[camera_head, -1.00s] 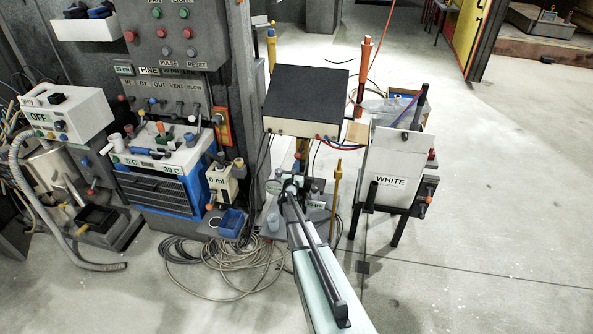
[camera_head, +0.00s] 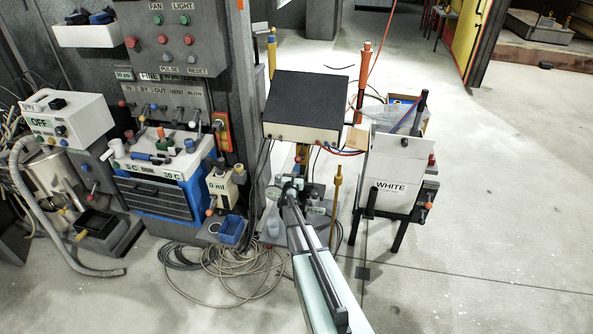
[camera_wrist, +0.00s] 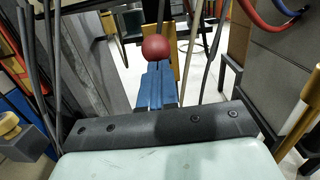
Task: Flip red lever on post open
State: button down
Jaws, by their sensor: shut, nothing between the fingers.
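In the wrist view, a round red knob (camera_wrist: 155,47) sits just beyond my fingertips, in front of an upright yellow-orange post (camera_wrist: 176,55). I take it to be the end of the red lever; its arm is hidden. My gripper (camera_wrist: 156,66) has its blue fingers together with nothing between them and points at the knob. I cannot tell whether the tips touch it. In the head view, my gripper (camera_head: 290,188) reaches in below the black-topped box, and my own arm hides the fingers and the knob.
The black-topped box (camera_head: 307,100) stands above my gripper. A white box (camera_head: 393,160) on a dark stand is to the right. A thin yellow post (camera_head: 336,195) stands close beside my arm. Coiled cables (camera_head: 222,270) lie on the floor at left. Open floor is at right.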

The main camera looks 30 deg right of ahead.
jog(key=v, duration=1)
jog(key=w+a+f+n+g+y, duration=0.1)
jog(key=a+f+n+y, duration=0.3)
jog(key=n, duration=0.5)
jog(key=w+a+f+n+g+y, duration=0.1)
jog(key=a+f+n+y, duration=0.25)
jog(key=f+n, duration=0.4)
jog(key=s+a+f+n+g+y, duration=0.5)
jog(key=s+a+n, duration=0.3)
jog(key=s+n, duration=0.45)
jog(key=s+a+f+n+g, duration=0.1)
jog(key=s+a+n+g, duration=0.3)
jog(key=s, duration=1.1)
jog(key=s+a+f+n+g, duration=0.1)
jog(key=s+a+n+g, duration=0.4)
jog(key=s, duration=1.1)
jog(key=s+a+f+n+g, duration=0.1)
jog(key=s+a+n+g, duration=0.3)
jog(key=s+a, duration=0.6)
jog(key=s+n, duration=0.2)
jog(key=s, duration=0.3)
jog(key=shift+s+f+g, duration=0.15)
jog(key=shift+f+g, duration=0.05)
jog(key=shift+g, duration=0.1)
